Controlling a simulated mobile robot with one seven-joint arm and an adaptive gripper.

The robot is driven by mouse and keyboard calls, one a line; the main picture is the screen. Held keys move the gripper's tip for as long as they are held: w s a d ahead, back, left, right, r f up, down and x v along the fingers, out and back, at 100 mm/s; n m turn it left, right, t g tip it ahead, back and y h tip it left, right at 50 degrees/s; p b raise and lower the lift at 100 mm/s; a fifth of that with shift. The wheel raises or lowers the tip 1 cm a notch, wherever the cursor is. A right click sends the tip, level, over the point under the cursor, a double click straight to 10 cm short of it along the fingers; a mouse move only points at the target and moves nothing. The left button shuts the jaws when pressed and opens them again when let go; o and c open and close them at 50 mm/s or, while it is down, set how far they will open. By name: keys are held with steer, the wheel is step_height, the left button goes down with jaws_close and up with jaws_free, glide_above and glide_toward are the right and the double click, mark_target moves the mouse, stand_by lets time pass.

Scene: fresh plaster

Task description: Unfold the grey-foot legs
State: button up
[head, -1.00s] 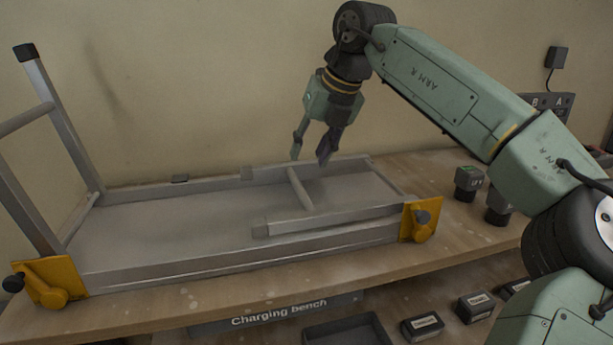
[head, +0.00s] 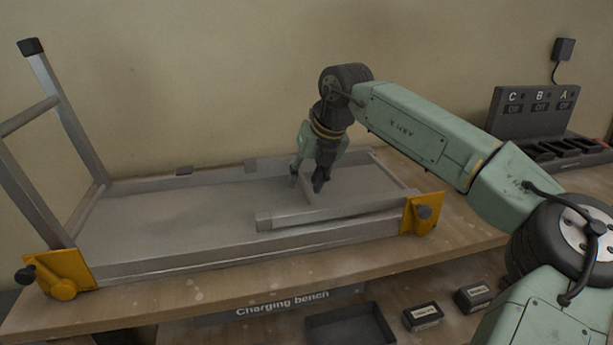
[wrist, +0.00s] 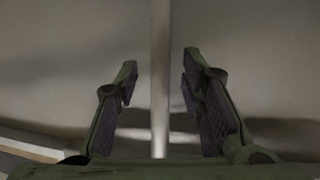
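A grey metal platform (head: 155,220) lies upside down on the bench. Its folded leg pair (head: 345,212) at the right lies flat in the frame, with grey feet (head: 264,221) pointing left. A crossbar (head: 309,199) joins these legs. The leg pair at the left (head: 62,118) stands up and has a black foot (head: 30,46). My gripper (head: 306,186) is low over the folded legs, pointing down at the crossbar. In the wrist view my gripper (wrist: 160,75) is open, with the crossbar (wrist: 160,35) running between its fingers, apart from both.
Yellow hinge brackets with dark knobs sit at the near right corner (head: 422,213) and near left corner (head: 60,274). A charger marked C, B, A (head: 535,108) stands at the bench's right end. A dark tray (head: 350,329) and small labelled boxes (head: 422,316) are below.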

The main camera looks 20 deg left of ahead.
steer(key=shift+c, duration=0.2)
jaws_close()
stand_by(0.6)
